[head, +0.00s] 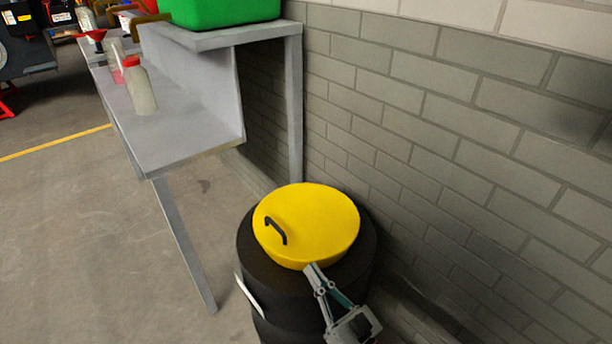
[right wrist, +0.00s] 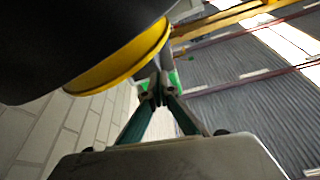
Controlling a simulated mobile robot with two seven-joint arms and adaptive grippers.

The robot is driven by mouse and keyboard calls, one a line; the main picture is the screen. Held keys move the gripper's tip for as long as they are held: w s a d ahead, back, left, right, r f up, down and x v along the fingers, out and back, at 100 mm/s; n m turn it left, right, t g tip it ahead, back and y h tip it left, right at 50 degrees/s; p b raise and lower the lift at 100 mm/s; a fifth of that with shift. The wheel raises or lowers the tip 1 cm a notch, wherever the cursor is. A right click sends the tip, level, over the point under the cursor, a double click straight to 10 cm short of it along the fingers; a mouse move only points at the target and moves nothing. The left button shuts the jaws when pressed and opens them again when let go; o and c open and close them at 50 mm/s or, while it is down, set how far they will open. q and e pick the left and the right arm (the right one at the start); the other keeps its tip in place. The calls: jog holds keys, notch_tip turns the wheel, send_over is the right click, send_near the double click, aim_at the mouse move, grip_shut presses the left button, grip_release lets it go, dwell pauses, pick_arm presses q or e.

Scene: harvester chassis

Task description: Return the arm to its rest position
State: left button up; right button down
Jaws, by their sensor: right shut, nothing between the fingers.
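My right gripper (head: 312,272) is shut and empty. In the head view its fingertips are at the near edge of a round yellow lid (head: 318,222) with a black handle, which sits on a black drum (head: 262,285). In the right wrist view the shut fingertips (right wrist: 158,88) point upward, close to the yellow rim (right wrist: 125,65) and the dark drum side (right wrist: 70,40). I cannot tell whether they touch the rim. My left gripper is not in view.
A grey metal bench (head: 190,130) stands at the back left, with a red-capped bottle (head: 140,88) on it and a green bin (head: 222,8) on its upper shelf. A brick wall (head: 460,140) runs close along the right. Open floor (head: 90,240) lies to the left.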

pick_arm(q)
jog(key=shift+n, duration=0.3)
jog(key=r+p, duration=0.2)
jog(key=p, duration=0.4)
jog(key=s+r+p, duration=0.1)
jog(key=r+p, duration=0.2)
jog(key=p, duration=0.3)
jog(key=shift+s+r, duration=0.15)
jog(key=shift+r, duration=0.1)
pick_arm(e)
jog(key=s+d+f+g+h, duration=0.3)
jog(key=s+d+h, duration=0.2)
jog(key=s+d, duration=0.3)
jog(key=s+d+f+g+h, duration=0.4)
jog(key=s+d, duration=0.5)
jog(key=s, duration=0.6)
jog(key=shift+d+m+h, duration=0.15)
jog(key=shift+m+h, duration=0.25)
jog(key=shift+h, duration=0.1)
